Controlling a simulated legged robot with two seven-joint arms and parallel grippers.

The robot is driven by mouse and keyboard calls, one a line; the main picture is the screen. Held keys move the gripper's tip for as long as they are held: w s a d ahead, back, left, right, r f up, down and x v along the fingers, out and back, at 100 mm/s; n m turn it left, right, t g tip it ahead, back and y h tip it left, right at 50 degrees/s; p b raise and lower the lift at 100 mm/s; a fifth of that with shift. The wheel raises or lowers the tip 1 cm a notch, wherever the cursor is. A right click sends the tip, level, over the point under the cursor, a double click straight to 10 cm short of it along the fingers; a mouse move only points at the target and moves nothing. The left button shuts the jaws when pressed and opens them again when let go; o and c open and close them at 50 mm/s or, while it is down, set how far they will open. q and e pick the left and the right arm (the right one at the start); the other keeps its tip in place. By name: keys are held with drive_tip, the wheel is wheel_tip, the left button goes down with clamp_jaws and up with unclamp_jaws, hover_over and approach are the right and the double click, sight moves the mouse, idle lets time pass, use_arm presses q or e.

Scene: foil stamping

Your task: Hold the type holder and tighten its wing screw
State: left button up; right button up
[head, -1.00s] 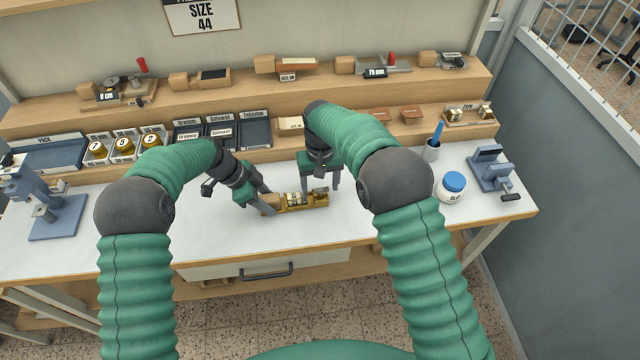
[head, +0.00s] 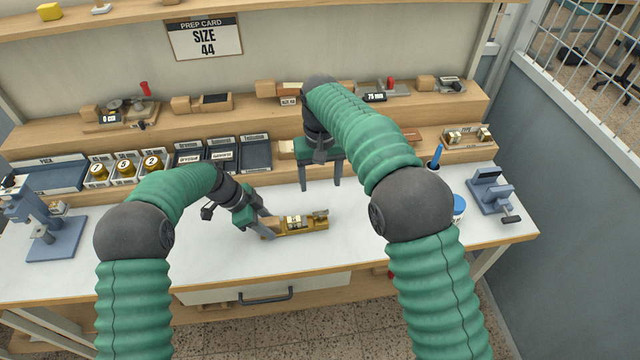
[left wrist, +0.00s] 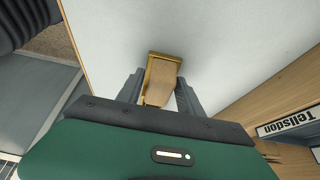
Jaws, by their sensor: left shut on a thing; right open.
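The brass type holder (head: 306,227) lies on the white bench top near the middle in the head view, with pale type blocks in it. Its wooden handle end is at the left, between the fingers of my left gripper (head: 265,231). In the left wrist view the fingers stand either side of the type holder's handle (left wrist: 160,90), and the left gripper (left wrist: 158,95) is shut on it. My right gripper (head: 320,186) is open and empty, fingers pointing down, above and behind the holder. The wing screw is too small to make out at the holder's right end.
A blue-grey press (head: 46,220) stands at the left and a blue-grey clamp device (head: 490,192) at the right. A white jar with a blue lid (head: 458,208) is partly hidden by my right arm. Trays (head: 255,155) and tools line the back shelves. The bench around the holder is clear.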

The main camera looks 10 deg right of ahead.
use_arm(q)
drive_tip(key=o, duration=1.5)
drive_tip(key=shift+c, duration=0.2)
drive_tip(key=shift+r, duration=0.1)
drive_tip(key=v, duration=1.2)
drive_tip(key=s+a+f+n+t+y, duration=0.1)
drive_tip(key=s+a+n, duration=0.3)
drive_tip(key=s+n, duration=0.4)
drive_tip(key=s+a+f+n+t+y, duration=0.1)
drive_tip(key=s+a+n+y, duration=0.3)
drive_tip(key=s+n, duration=0.5)
drive_tip(key=s+f, duration=0.1)
drive_tip(key=s, duration=0.6)
drive_tip(key=shift+a+n, duration=0.25)
drive_tip(key=shift+n, duration=0.05)
use_arm(e)
drive_tip(key=s+d+f+t, duration=0.1)
drive_tip(key=s+d+f, duration=0.1)
drive_tip(key=s, duration=0.6)
drive_tip(key=s+d+f, duration=0.3)
drive_tip(key=s+d, duration=0.2)
drive_tip(key=s, duration=0.3)
drive_tip(key=s+d+f+t, duration=0.1)
drive_tip(key=s+d+f, duration=0.1)
drive_tip(key=s, duration=0.7)
drive_tip(key=shift+d+f+m+t, duration=0.2)
drive_tip(key=shift+d+m+t, duration=0.15)
drive_tip(key=shift+d, duration=0.55)
